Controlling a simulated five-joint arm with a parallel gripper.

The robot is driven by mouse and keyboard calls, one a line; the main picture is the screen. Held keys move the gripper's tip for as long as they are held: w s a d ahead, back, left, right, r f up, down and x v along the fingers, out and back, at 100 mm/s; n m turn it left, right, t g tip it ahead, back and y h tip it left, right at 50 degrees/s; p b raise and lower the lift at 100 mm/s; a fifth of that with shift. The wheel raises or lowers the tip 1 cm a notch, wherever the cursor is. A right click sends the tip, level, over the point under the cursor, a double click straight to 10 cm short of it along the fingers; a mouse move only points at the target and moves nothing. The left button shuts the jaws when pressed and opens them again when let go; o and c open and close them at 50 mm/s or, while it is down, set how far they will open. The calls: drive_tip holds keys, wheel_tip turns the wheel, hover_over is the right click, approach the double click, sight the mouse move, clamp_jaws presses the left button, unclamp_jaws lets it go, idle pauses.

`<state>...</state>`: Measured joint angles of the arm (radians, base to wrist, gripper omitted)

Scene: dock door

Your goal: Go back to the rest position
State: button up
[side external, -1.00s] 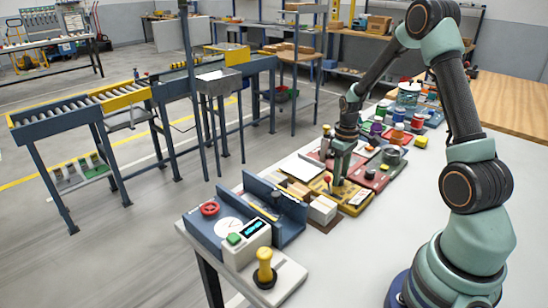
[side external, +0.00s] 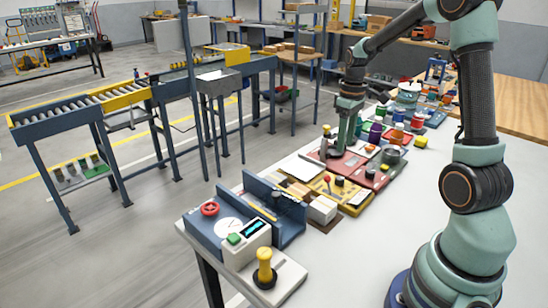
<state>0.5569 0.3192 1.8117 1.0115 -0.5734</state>
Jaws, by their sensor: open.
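My gripper (side external: 342,146) is above the far half of the white table (side external: 440,215), over the red board (side external: 350,162) with small parts on it. It points down, with my arm reaching in from the right. The gap between its fingers is hard to make out at this size. I see nothing held in it. The yellow board (side external: 345,192) with a red-knobbed lever (side external: 327,181) lies in front of the red board, clear of my gripper.
Coloured pots and jars (side external: 398,117) crowd the far end. The table's right side is mostly clear. A roller conveyor (side external: 80,105) stands left, off the table.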

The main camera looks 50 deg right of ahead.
drive_tip(key=s+a+r+t, duration=0.2)
drive_tip(key=a+r, duration=0.3)
drive_tip(key=a, duration=0.6)
drive_tip(key=s+a+r+t, duration=0.3)
drive_tip(key=s+a+r, duration=0.1)
drive_tip(key=a, duration=0.7)
drive_tip(key=shift+s+r+t, duration=0.25)
drive_tip(key=shift+r+t, duration=0.05)
drive_tip(key=shift+r, duration=0.3)
